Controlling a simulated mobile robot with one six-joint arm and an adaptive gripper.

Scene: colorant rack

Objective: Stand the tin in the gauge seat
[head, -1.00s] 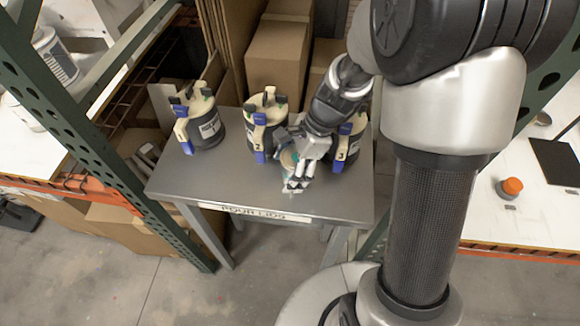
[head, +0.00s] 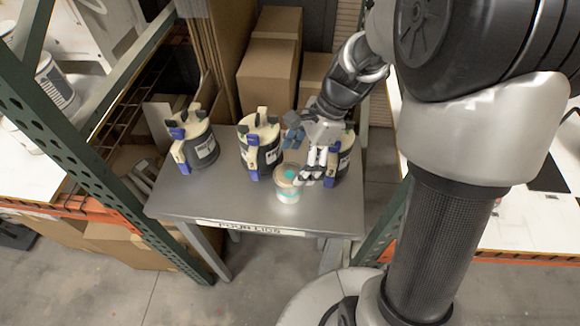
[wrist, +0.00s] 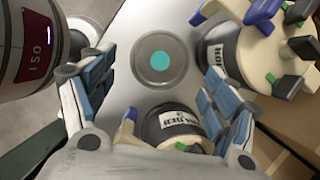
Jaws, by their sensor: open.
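The tin (head: 288,186) is small and pale with a teal band and a teal dot on its lid. It stands upright near the front of the grey table marked "POUR LIDS" (head: 215,207). My gripper (head: 313,172) is open just right of the tin in the head view, partly overlapping its edge. In the wrist view the tin's round top (wrist: 160,60) shows between and beyond the spread fingers of my gripper (wrist: 155,90), with clear space on both sides. I cannot make out a gauge seat in either view.
Several dark pots with cream lids and blue clamps stand behind the tin: one at left (head: 203,150), one in the middle (head: 270,155), one partly behind my gripper (head: 346,160). Green rack posts (head: 60,110) flank the table.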

